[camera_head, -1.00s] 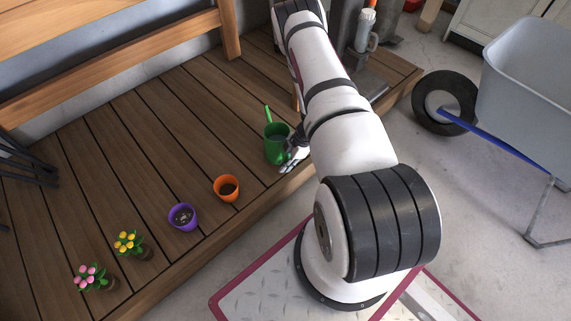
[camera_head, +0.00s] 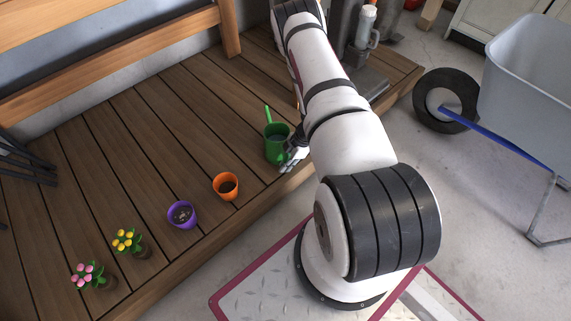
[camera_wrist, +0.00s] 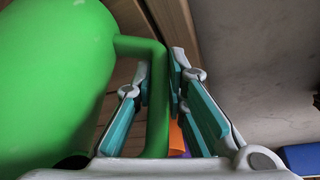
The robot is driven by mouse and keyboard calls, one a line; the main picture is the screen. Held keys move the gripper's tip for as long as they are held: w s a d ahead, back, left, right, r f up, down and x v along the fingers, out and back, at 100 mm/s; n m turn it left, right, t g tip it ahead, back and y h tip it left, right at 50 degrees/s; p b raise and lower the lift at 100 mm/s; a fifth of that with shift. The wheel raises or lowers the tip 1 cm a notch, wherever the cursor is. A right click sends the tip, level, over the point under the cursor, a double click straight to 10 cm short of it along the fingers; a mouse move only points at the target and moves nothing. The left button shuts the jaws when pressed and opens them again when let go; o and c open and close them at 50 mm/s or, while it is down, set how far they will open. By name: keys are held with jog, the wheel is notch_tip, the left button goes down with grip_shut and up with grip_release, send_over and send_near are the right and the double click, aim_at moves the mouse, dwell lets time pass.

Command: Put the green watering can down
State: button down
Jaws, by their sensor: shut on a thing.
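The green watering can (camera_head: 275,146) is upright at the front part of the wooden deck, near its edge, with its spout pointing to the back left. In the head view I cannot tell whether its base touches the planks. My gripper (camera_head: 291,157) is at its right side, partly hidden by my arm. In the wrist view the can's green body (camera_wrist: 50,70) fills the left side, and its handle runs between the fingers of my gripper (camera_wrist: 163,80). The fingers are shut on the handle.
On the deck (camera_head: 130,180) to the left stand an orange pot (camera_head: 226,187), a purple pot (camera_head: 182,215), a yellow-flowered plant (camera_head: 128,242) and a pink-flowered plant (camera_head: 88,277). A wheelbarrow (camera_head: 520,90) stands on the floor at right. The planks behind the can are bare.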

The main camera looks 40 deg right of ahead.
jog(key=shift+f, duration=0.1)
jog(key=c, duration=1.5)
grip_release()
jog(key=shift+c, duration=0.2)
jog(key=c, duration=0.4)
jog(key=p+v, duration=0.5)
jog(key=v, duration=0.4)
jog(key=shift+p, duration=0.4)
